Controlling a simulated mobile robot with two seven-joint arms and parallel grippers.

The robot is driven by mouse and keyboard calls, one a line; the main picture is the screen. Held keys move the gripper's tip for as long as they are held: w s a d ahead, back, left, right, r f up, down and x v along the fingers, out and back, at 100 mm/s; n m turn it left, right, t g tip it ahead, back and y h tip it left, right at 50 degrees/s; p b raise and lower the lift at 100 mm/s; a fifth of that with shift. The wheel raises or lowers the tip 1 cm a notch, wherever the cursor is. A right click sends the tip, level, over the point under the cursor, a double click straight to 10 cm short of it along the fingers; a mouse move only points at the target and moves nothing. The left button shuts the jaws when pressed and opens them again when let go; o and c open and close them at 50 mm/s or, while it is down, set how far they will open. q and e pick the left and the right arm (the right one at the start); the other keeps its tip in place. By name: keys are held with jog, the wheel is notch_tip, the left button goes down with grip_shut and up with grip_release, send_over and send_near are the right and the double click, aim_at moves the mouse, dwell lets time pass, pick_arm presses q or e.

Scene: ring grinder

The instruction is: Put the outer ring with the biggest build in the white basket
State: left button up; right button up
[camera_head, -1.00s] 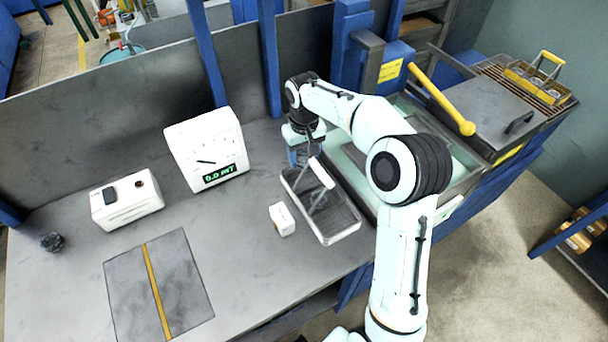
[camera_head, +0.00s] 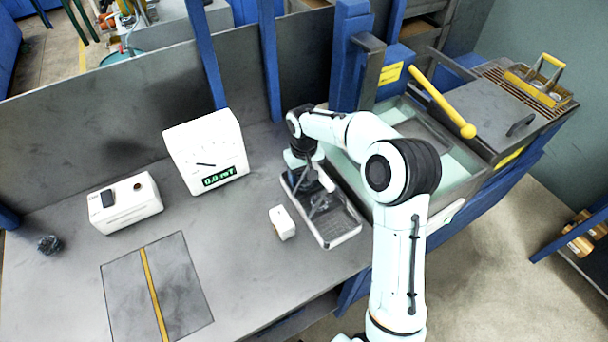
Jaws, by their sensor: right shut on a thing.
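The basket (camera_head: 347,236) is a light-rimmed wire tray with a dark mesh floor and a white handle (camera_head: 325,180), at the right of the grey bench. My right gripper (camera_head: 304,186) points down at the basket's far left end, low over or inside it. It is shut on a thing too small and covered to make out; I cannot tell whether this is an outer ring. No outer ring shows clearly in the head view. My left gripper is not in view.
A gauge box (camera_head: 207,150) reads 0.0 on its green display. A white box (camera_head: 125,204) stands left of it, and a small white block (camera_head: 282,222) beside the basket. A dark mat (camera_head: 185,285) lies in front. A machine with a yellow-knobbed lever (camera_head: 440,102) stands right.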

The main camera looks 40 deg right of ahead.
jog(key=o, duration=1)
jog(key=shift+f, duration=0.1)
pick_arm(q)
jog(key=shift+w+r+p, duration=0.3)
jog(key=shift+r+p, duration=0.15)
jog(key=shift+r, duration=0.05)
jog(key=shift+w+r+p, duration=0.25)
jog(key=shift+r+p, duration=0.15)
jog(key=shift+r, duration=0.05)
pick_arm(e)
notch_tip(320, 180, up, 12)
jog(key=shift+r, duration=0.2)
